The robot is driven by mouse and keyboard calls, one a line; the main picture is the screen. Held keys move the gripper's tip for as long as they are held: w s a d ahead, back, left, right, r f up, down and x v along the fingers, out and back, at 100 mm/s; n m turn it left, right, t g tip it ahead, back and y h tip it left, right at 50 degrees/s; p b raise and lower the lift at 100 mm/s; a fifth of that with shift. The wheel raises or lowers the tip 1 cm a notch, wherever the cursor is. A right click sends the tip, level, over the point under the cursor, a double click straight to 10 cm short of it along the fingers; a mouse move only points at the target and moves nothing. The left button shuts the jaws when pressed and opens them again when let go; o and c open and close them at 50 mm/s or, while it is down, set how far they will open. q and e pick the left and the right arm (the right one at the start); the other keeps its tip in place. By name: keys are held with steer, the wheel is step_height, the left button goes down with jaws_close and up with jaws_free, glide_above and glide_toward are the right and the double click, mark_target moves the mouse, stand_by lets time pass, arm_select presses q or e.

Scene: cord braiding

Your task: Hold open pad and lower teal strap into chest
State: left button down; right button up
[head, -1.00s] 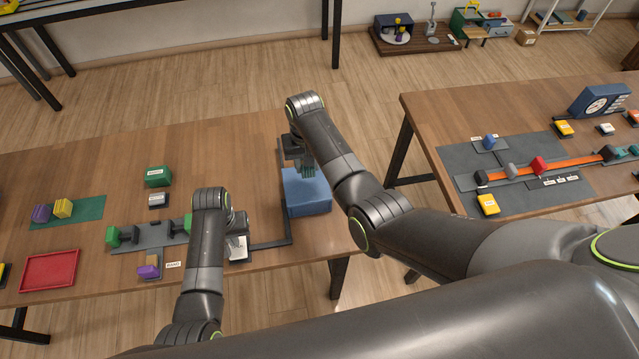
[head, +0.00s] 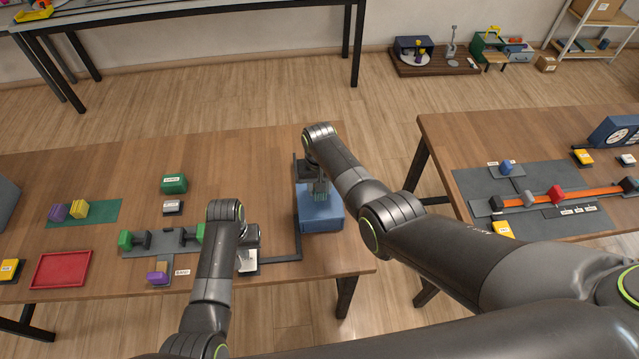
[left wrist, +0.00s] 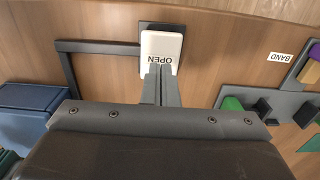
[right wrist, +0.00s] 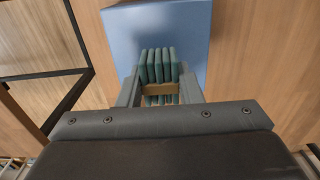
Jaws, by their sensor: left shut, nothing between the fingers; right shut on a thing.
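The white OPEN pad (left wrist: 163,48) lies on the table, and it also shows in the head view (head: 247,266). My left gripper (left wrist: 160,75) is shut and empty, its fingertips at the pad's near edge; contact looks likely. The blue chest (head: 322,218) stands near the table's right end. My right gripper (right wrist: 159,92) is shut on the teal strap (right wrist: 158,64), a ribbed, folded bundle with a tan band. The strap is at the top of the chest, which shows as a blue surface behind it in the right wrist view. I cannot tell how deep it is; my gripper hides part of the opening.
A dark frame strip (head: 298,235) runs between pad and chest. Left of the pad is a grey rack (head: 160,241) with green blocks. A green box (head: 174,183), a red tray (head: 62,269) and a green mat (head: 104,213) lie further left. Another table stands right, across a gap.

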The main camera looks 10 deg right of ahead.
mark_target(248, 260)
arm_select(q)
steer(key=shift+f, duration=0.8)
steer(key=shift+f, duration=0.15)
steer(key=shift+f, duration=0.95)
steer(key=shift+s, duration=0.1)
arm_select(e)
steer(key=o, duration=1.1)
step_height(248, 260, up, 10)
steer(key=shift+r, duration=0.1)
